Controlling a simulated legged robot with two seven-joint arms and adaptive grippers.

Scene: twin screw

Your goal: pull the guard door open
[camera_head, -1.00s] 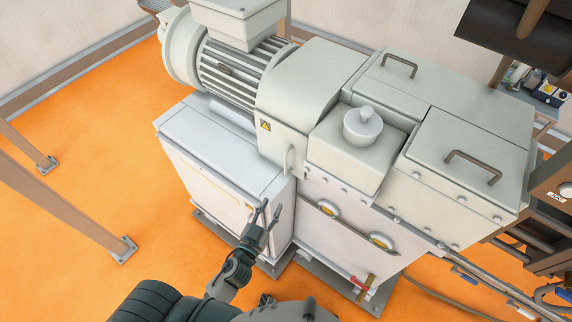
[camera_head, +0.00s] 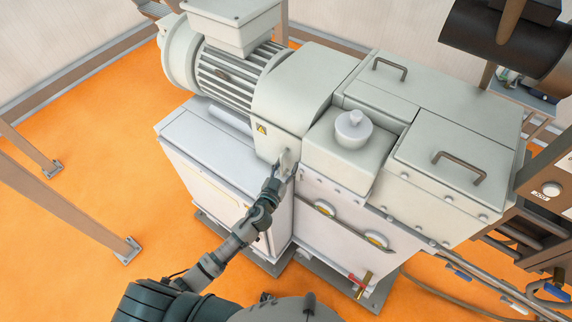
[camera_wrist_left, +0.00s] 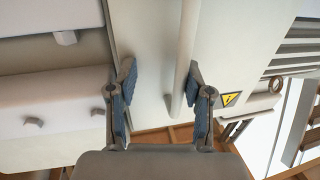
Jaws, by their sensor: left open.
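The guard door (camera_head: 272,141) is the pale grey-beige cover with a yellow warning sticker, beside the motor, and looks closed. Its upright bar handle shows in the left wrist view (camera_wrist_left: 185,55) and is largely hidden by my gripper in the head view. My left gripper (camera_head: 284,164) is at the front of the door, at the handle. In the left wrist view its fingers (camera_wrist_left: 160,76) are open, with the bar between them, closer to the right finger. I cannot tell whether that finger touches it. My right gripper is not in view.
The ribbed motor (camera_head: 237,75) is left of the door, above a white cabinet (camera_head: 222,150). A box with a round knob (camera_head: 352,130) and lidded covers with handles (camera_head: 459,166) lie to the right. Orange floor (camera_head: 90,140) is open at the left.

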